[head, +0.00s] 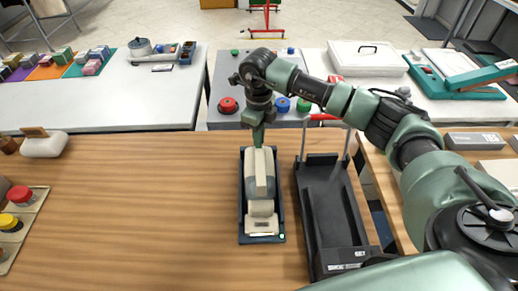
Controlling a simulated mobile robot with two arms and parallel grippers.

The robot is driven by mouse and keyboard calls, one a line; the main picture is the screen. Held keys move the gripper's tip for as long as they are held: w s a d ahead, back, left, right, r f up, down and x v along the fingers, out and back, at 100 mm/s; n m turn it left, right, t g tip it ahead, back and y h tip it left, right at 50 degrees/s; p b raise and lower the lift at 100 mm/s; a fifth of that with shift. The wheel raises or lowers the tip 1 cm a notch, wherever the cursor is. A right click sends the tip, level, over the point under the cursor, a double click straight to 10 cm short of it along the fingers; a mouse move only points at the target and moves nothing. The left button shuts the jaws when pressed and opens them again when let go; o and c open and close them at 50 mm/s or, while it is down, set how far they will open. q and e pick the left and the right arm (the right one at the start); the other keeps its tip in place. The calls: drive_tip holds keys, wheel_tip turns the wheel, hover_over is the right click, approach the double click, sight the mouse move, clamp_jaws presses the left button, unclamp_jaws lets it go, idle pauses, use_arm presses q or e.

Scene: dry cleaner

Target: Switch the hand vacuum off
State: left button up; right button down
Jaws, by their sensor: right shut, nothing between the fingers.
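The hand vacuum (261,190) looks like the cream and grey device lying lengthwise in a dark blue tray (243,225) on the wooden counter. A small green light (282,236) shows at the tray's near right corner. My right gripper (258,143) points down at the far end of the device, shut and holding nothing. Its fingertips are at or just above the device; I cannot tell whether they touch. The switch is too small or hidden to make out. My left gripper is not in view.
Red, blue and green knobs (228,105) lie on the grey panel behind. A tray of coloured buttons (22,225) is at far left. The wooden counter (140,210) left of the device is clear.

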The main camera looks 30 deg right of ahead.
drive_tip(key=shift+f+b, duration=0.4)
drive_tip(key=shift+f, duration=0.2)
drive_tip(key=shift+r, duration=0.15)
drive_tip(key=shift+r+p, duration=0.55)
drive_tip(key=shift+r, duration=0.1)
drive_tip(key=shift+r+p, duration=1.55)
drive_tip(key=shift+r, duration=1.25)
drive_tip(key=shift+f, duration=0.15)
